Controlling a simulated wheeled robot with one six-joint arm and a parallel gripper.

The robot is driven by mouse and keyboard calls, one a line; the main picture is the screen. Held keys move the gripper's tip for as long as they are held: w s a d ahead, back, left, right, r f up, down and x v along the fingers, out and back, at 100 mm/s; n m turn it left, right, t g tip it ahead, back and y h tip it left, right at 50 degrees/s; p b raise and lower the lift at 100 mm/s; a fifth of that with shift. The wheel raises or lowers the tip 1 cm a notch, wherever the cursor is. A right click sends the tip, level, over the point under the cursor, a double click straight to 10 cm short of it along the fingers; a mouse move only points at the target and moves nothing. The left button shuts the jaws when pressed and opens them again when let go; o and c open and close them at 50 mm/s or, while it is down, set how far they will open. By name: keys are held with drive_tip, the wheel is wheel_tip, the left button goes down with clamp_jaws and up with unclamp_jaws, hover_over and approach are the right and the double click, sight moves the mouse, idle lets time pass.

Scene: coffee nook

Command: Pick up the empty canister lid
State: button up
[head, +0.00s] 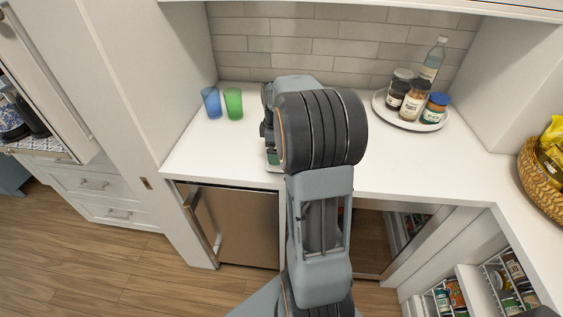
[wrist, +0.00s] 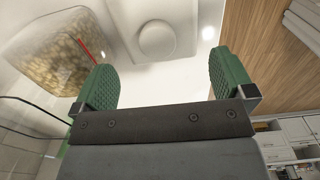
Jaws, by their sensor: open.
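A white square lid (wrist: 173,14) with a round raised knob (wrist: 157,38) shows in the wrist view, at the top centre. My gripper (wrist: 163,68) has two green ridged fingers spread wide apart. The lid lies beyond the fingertips, roughly between them, and nothing is between the fingers. I cannot tell whether the lid sits on a canister or lies on the counter. A clear canister (wrist: 50,52) with tan contents stands to the left in the wrist view. In the head view my arm hides the canister and most of the lid area.
A blue cup (head: 211,103) and a green cup (head: 233,103) stand on the white counter (head: 215,150) left of my arm. A round tray (head: 386,114) with jars and a bottle (head: 433,60) is at the back right. A wicker basket (head: 540,180) stands at the far right. The counter's front left is clear.

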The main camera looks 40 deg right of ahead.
wheel_tip(320, 180, down, 5)
drive_tip(key=shift+f, duration=0.2)
drive_tip(key=c, duration=0.6)
